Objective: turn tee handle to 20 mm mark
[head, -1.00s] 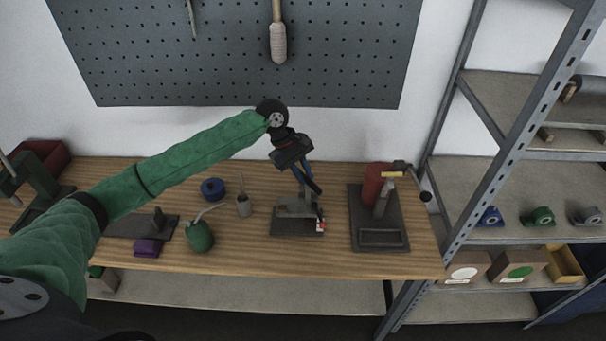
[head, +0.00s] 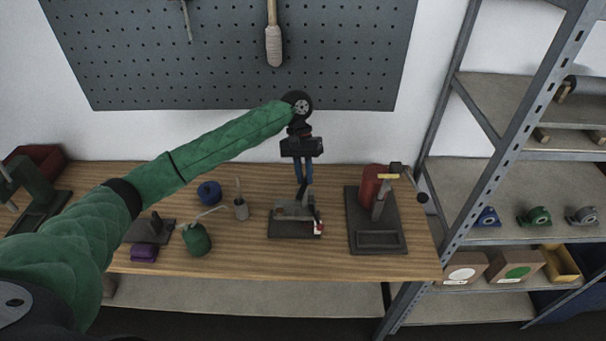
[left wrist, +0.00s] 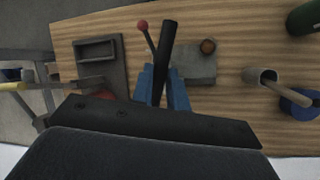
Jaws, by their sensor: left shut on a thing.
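The fixture (head: 284,233) has a dark base and grey body and stands mid-bench in the head view. A dark bar, which I take as the tee handle (left wrist: 165,55), rises from it; it shows end-on and slanted in the left wrist view. My left gripper (head: 304,181) points down over the fixture with its blue fingers shut on that bar; the fingers also show in the left wrist view (left wrist: 162,86). A thin lever with a red knob (left wrist: 142,24) is beside the bar. The 20 mm mark is too small to make out. My right gripper is out of view.
To the right stands a dark stand with a red cylinder (head: 370,184) and a tray (head: 380,239). To the left are a grey cup (head: 241,211), a blue roll (head: 209,192), a green oilcan (head: 196,240) and a purple block (head: 144,253). A shelf rack is far right.

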